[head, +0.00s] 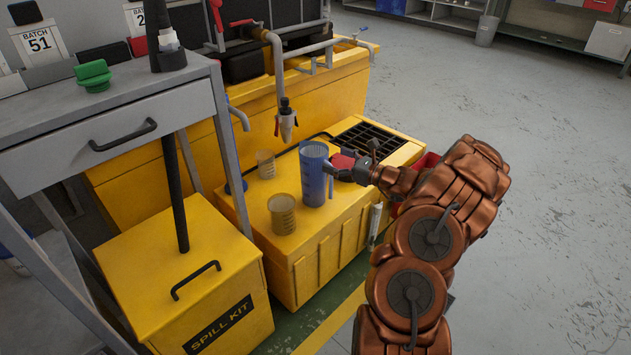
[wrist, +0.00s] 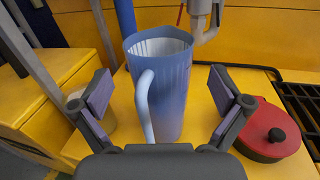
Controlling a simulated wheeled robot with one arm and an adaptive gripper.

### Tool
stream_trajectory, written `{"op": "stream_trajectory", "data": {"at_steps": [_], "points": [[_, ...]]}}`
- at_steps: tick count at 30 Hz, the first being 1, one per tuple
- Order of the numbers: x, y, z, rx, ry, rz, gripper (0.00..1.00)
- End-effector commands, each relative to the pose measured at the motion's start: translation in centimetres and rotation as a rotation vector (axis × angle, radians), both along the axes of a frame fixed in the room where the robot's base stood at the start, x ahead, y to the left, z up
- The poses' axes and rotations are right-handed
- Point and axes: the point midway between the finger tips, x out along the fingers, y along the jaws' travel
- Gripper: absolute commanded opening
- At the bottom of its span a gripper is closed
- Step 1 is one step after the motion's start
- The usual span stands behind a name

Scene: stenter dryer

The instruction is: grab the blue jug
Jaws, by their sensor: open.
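The blue jug (head: 313,172) stands upright on the yellow bund box, with its handle facing my arm. In the wrist view the jug (wrist: 172,90) is in the middle, its handle (wrist: 144,105) toward the camera and its white inside showing at the top. My gripper (wrist: 164,95) is open, with one finger on the left of the jug and one on the right. Gaps show between the fingers and the jug. In the head view my gripper (head: 338,171) is close at the jug's right side, and its fingers are partly hard to make out.
Two beige measuring jugs (head: 282,213) (head: 266,163) stand left of the blue jug. A red lidded pan (wrist: 268,130) sits right of it in the wrist view. A tap nozzle (head: 287,122) hangs behind it. A black grate (head: 372,142) is at the right. A grey bench (head: 110,100) stands left.

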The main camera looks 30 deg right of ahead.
Motion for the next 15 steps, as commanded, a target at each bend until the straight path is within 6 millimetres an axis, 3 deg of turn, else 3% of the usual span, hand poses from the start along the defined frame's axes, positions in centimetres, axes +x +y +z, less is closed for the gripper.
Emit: {"op": "stream_trajectory", "data": {"at_steps": [15], "points": [[4.7, 2.4, -0.4, -0.001, 0.000, 0.002, 1.00]]}}
